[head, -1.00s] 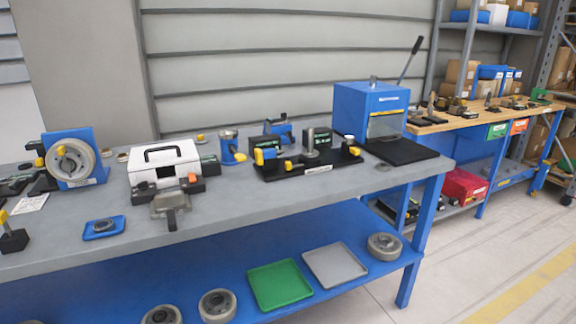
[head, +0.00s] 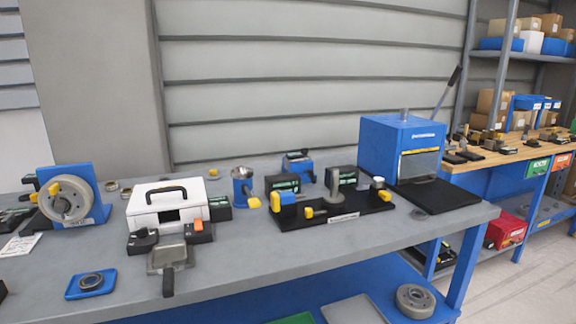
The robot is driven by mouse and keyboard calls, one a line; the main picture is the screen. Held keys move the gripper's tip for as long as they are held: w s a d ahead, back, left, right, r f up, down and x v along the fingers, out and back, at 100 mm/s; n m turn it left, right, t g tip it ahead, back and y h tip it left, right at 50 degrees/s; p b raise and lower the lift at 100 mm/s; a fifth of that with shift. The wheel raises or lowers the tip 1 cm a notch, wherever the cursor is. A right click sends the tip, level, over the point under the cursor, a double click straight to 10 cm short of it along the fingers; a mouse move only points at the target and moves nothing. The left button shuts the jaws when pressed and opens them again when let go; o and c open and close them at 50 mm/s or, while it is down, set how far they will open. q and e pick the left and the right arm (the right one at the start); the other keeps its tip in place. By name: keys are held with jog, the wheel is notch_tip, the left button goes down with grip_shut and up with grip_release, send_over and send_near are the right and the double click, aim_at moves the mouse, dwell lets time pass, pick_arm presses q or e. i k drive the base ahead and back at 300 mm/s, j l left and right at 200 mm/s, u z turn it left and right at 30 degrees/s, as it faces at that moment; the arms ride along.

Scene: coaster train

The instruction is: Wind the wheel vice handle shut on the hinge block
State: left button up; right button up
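A black-based fixture (head: 366,210) with dark, green-labelled blocks and yellow handles stands near the middle of the grey bench. It may be the wheel vice, but I cannot tell for sure. A yellow handle (head: 318,212) sticks out at its front. A grey upright piece (head: 342,179) stands between its parts; whether this is the hinge block, and whether any jaws touch it, is too small to tell. A blue stand with a large grey wheel (head: 68,198) is at the bench's left. Neither of my grippers is in view.
A white box with a black handle (head: 163,203) and a grey tool (head: 171,257) stand left of the fixture. A blue press-like machine (head: 385,145) is right of it. A blue tray (head: 91,285) lies front left. The bench's front middle (head: 260,262) is clear.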

aim_at(308, 173)
jog(key=i+l+u, duration=0.3)
jog(key=i, duration=0.2)
jog(key=i+l+u, duration=0.3)
jog(key=i, duration=0.2)
